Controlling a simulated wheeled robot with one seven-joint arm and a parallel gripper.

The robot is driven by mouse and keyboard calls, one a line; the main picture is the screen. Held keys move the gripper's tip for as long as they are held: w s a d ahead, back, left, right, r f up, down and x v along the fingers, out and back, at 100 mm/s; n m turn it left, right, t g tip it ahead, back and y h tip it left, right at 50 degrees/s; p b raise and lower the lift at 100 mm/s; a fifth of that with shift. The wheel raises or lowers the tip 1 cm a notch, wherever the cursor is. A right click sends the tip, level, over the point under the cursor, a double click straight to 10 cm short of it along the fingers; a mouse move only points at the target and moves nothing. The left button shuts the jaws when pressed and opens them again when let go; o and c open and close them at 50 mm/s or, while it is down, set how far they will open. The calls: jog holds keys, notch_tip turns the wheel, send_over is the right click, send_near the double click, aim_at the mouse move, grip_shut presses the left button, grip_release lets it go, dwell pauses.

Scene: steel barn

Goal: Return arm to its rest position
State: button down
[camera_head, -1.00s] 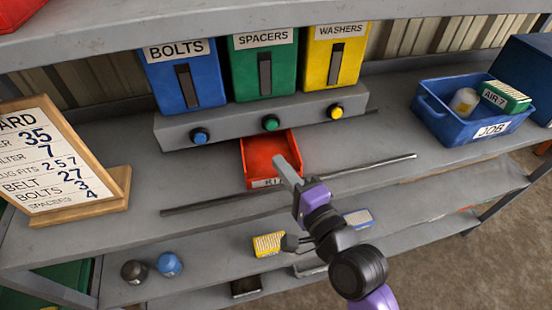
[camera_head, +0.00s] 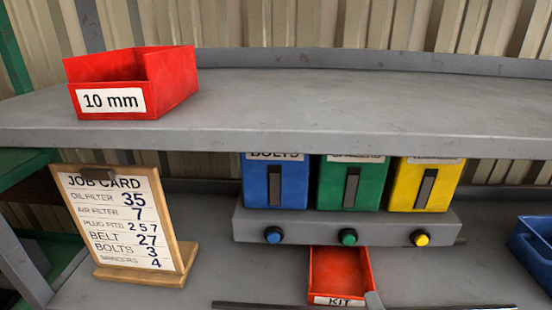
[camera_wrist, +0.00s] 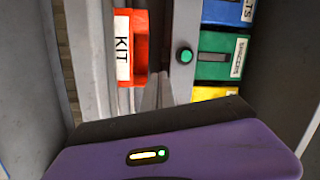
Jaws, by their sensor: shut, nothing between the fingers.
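My gripper (camera_head: 373,300) shows only as a grey tip at the bottom edge of the head view, beside the front right corner of the red KIT tray (camera_head: 340,272). In the wrist view the purple body of my gripper fills the bottom, with the grey fingers (camera_wrist: 165,88) pointing away from it. The fingers are shut and empty. The KIT tray also shows in the wrist view (camera_wrist: 139,45), to the left of the fingers. The rest of my arm is out of the head view.
Blue BOLTS (camera_head: 258,182), green SPACERS (camera_head: 335,187) and yellow WASHERS (camera_head: 410,188) dispensers stand behind a grey button bar (camera_head: 310,235). A job card (camera_head: 120,225) stands left. A red 10 mm bin (camera_head: 175,82) sits on the upper shelf (camera_head: 350,105). A blue bin (camera_head: 538,245) is right.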

jog(key=s+d+f+n+g, duration=0.1)
jog(key=s+n, duration=0.3)
jog(key=s, duration=0.5)
jog(key=s+f+n+g+h, duration=0.1)
jog(key=s+f+n, duration=0.3)
jog(key=s, duration=0.5)
jog(key=s+d+f+n+g+h, duration=0.1)
jog(key=s+n, duration=0.4)
jog(key=s, duration=0.5)
jog(key=shift+d+f+n+g, duration=0.3)
jog(key=shift+d+f+g, duration=0.1)
jog(key=shift+f, duration=0.45)
